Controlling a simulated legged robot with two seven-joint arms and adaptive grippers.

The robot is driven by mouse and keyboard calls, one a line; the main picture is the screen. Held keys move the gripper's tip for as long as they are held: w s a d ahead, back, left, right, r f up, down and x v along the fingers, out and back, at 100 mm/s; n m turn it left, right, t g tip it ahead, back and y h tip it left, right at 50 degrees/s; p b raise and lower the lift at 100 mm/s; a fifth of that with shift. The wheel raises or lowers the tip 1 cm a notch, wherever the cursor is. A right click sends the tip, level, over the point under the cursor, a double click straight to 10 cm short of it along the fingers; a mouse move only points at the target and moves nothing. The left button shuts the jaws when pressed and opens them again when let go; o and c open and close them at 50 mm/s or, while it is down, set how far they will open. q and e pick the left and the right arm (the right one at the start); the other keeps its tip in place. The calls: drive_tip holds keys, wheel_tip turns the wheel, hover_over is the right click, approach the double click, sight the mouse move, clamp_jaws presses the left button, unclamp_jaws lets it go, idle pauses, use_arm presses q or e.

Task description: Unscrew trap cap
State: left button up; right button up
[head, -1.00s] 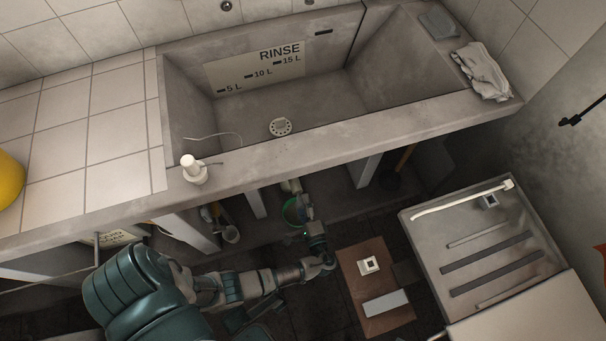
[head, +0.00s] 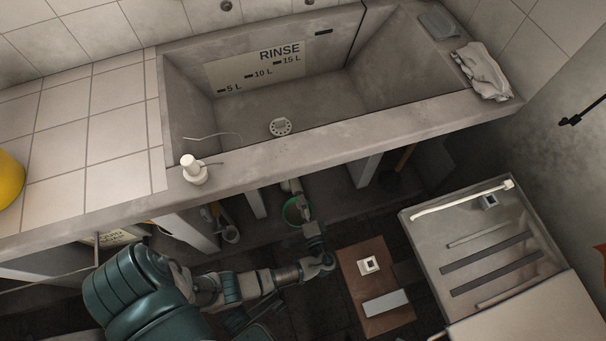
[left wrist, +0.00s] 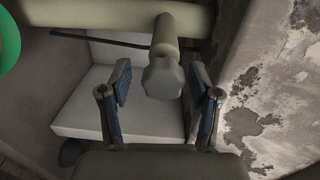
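The trap cap (left wrist: 163,80) is a grey faceted knob on the end of a short pale pipe (left wrist: 167,40) in the left wrist view. My left gripper (left wrist: 161,72) is open. Its two blue-padded fingers stand on either side of the cap, with a visible gap on both sides. The cap cannot be made out in that view. My right gripper is not in view.
The concrete washtub (head: 300,136) overhangs the work area. A white flat-topped object (left wrist: 85,120) lies below the cap in the left wrist view, and a rough wall (left wrist: 270,80) is close at right. A brown board (head: 366,252) lies on the floor.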

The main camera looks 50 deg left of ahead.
use_arm(q)
drive_tip(key=v, duration=0.7)
idle(0.5)
idle(0.4)
